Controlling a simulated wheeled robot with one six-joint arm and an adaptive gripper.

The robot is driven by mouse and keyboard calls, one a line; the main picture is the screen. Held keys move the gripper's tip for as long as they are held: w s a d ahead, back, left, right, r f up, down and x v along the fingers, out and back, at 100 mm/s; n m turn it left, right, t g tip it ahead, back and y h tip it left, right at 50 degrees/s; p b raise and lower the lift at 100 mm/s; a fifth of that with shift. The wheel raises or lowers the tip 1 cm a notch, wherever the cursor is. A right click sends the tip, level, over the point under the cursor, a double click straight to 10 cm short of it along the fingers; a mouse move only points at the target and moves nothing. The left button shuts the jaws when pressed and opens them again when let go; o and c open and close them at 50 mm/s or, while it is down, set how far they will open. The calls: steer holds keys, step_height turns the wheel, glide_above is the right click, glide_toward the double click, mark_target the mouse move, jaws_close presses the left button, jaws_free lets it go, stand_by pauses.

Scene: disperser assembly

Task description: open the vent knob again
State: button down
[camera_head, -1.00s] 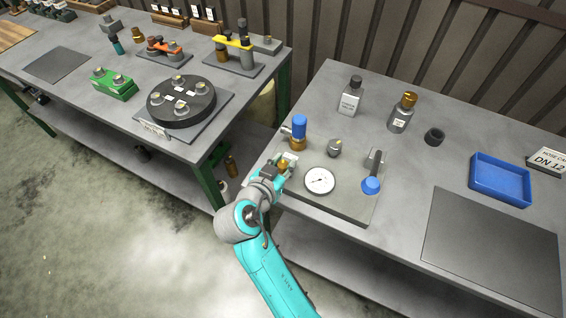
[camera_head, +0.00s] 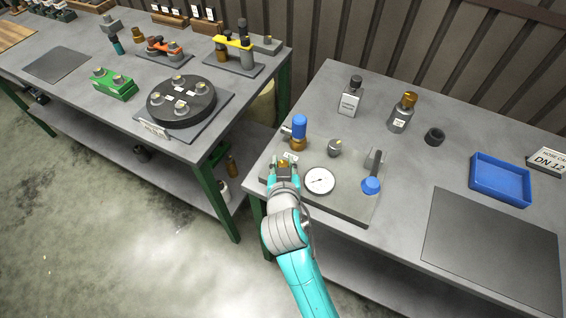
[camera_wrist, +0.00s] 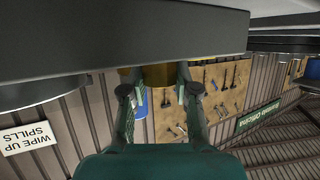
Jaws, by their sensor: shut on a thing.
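The vent knob (camera_head: 283,162) is a small brass part at the left front of the grey base plate (camera_head: 345,209). My gripper (camera_head: 284,172) is at the knob from the front, with its fingers shut on it. In the wrist view the brass knob (camera_wrist: 159,75) shows between the two fingertips (camera_wrist: 157,92), under a dark plate edge. Its far side is hidden. The knob's exact turn angle cannot be told.
A blue-capped brass valve (camera_head: 299,130) stands just behind the knob. A pressure gauge (camera_head: 319,181) lies to the right, and a blue-ended lever (camera_head: 372,179) beyond it. Bottles, a black ring and a blue tray (camera_head: 500,181) are farther right. A gap separates the left bench.

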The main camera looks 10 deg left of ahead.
steer(key=shift+n+g+y, duration=0.7)
steer(key=shift+n+y, duration=1.3)
steer(key=shift+y, duration=0.3)
steer(key=c, duration=0.8)
jaws_free()
steer(key=shift+c, duration=0.2)
steer(key=v, duration=1.2)
steer(key=shift+d, duration=0.15)
